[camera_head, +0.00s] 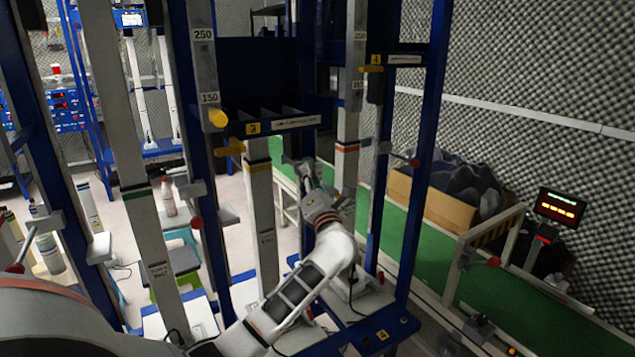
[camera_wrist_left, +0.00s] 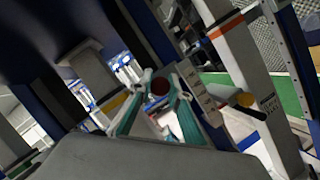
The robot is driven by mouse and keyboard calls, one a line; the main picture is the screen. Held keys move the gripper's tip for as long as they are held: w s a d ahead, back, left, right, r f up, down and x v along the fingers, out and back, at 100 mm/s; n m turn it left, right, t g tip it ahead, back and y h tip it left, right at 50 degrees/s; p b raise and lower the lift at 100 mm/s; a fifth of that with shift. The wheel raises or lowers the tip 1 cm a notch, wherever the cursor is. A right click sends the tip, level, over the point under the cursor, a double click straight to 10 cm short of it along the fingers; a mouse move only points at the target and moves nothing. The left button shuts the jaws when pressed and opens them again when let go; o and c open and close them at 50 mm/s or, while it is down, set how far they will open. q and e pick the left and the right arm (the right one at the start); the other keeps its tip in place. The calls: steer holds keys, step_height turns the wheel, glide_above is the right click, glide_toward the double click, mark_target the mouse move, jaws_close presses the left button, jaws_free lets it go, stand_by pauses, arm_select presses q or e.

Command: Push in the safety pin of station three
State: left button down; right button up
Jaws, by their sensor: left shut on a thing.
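The left gripper (camera_head: 303,168) is at the middle of the head view, in front of and among the white posts, with its fingertips small and partly hidden. Station three carries a yellow tag with a 3 (camera_head: 252,128) on a blue crossbar. I cannot tell which part is the safety pin. The right gripper is not in view.
Blue uprights (camera_head: 418,170) and white posts (camera_head: 262,215) crowd the space around the left arm. A lever with a red ball (camera_head: 197,222) sticks out at left, another (camera_head: 414,163) at right. A green conveyor (camera_head: 400,230) runs behind, with a cardboard box (camera_head: 432,204) by it.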

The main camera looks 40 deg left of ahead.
arm_select(q)
steer(key=shift+a+r, duration=0.1)
steer(key=shift+a, duration=0.05)
steer(key=c, duration=1.9)
jaws_free()
steer(key=shift+w, duration=0.1)
steer(key=shift+d+f, duration=0.2)
steer(key=v, duration=1.1)
steer(key=shift+s+d, duration=0.2)
steer(key=shift+s, duration=0.1)
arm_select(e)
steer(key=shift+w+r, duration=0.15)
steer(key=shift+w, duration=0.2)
